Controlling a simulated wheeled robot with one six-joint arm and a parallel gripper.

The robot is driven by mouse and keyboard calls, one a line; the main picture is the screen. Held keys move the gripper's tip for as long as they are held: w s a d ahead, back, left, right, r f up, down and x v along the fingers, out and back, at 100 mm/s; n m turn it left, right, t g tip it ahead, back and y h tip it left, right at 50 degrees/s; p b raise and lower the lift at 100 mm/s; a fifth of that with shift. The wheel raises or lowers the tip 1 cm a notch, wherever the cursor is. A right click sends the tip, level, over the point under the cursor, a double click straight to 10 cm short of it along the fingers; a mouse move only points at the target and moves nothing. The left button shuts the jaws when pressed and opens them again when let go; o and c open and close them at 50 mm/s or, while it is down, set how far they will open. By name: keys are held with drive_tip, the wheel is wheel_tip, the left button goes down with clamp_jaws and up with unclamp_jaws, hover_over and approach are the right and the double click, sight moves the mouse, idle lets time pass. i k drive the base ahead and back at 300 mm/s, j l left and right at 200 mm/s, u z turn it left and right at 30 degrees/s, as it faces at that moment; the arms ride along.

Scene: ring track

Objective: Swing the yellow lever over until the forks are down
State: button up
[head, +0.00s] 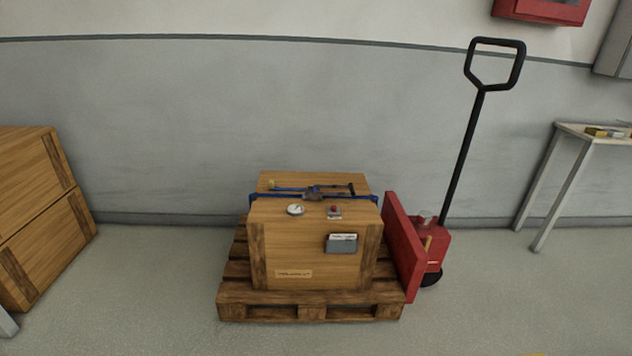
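A red pallet truck (405,247) stands at the right end of a wooden pallet (260,300), with a tall black handle (462,155) that leans to the right and ends in a loop. A small yellow lever (428,243) shows low on the truck's body, behind the red upright plate. It looks close to upright, but it is small and partly hidden. The forks are hidden inside the pallet, so their height cannot be told. My gripper is not in view.
A strapped wooden crate (305,250) sits on the pallet, with a blue strap, a gauge and a tag. Stacked crates (35,205) stand at the left. A table (590,135) is at the right. The floor (500,300) in front of the truck is clear.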

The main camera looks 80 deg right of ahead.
sight(429, 238)
drive_tip(key=z, duration=3.2)
